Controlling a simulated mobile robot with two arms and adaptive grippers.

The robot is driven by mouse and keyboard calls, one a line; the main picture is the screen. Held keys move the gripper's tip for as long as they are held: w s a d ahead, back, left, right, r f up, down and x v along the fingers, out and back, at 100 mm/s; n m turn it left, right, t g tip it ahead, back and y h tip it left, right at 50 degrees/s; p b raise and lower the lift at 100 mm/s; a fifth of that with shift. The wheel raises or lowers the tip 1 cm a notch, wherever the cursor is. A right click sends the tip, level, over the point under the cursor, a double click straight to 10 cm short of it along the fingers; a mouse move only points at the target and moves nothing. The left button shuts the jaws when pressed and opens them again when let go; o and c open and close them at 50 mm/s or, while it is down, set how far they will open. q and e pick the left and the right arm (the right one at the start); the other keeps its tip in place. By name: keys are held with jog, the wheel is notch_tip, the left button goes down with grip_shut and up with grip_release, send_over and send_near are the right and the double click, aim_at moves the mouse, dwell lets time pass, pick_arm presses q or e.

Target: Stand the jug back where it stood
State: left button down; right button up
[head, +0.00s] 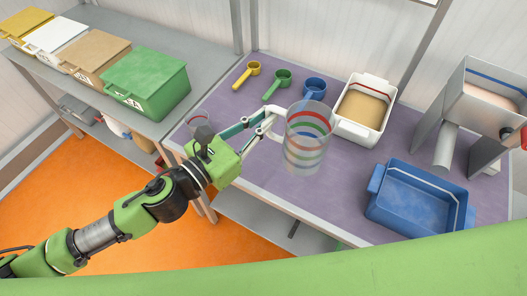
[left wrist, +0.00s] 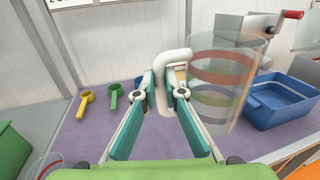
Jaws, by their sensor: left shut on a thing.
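The jug (head: 309,140) is clear, with red, green and blue bands and a white handle. It is upright over the purple table mat, near the table's front edge. I cannot tell whether its base touches the mat. My left gripper (head: 268,124) is shut on the handle, to the left of the jug's body. In the left wrist view the fingers (left wrist: 165,92) close around the white handle, and the jug (left wrist: 222,85) stands to their right. My right gripper is not in view.
Yellow (head: 247,73), green (head: 279,84) and blue (head: 314,88) scoops lie behind. A white tub of tan material (head: 366,105) and a blue tray (head: 416,200) stand to the right, beside a metal hopper (head: 470,115). A smaller clear cup (head: 197,121) is left of my gripper.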

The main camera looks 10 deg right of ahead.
pick_arm(q)
jog(key=w+a+f, duration=0.7)
jog(key=w+f, duration=0.4)
jog(key=f, duration=0.2)
jog(key=shift+w+a+f+p, duration=0.15)
jog(key=shift+w+a+p, duration=0.15)
jog(key=shift+w+a, duration=0.05)
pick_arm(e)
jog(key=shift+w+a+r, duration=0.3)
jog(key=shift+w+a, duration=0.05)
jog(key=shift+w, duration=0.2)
pick_arm(q)
jog(key=shift+f, duration=0.15)
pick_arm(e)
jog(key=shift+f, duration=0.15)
pick_arm(q)
jog(key=shift+f+b, duration=0.1)
jog(key=shift+b, duration=0.2)
jog(key=c, duration=2.1)
grip_release()
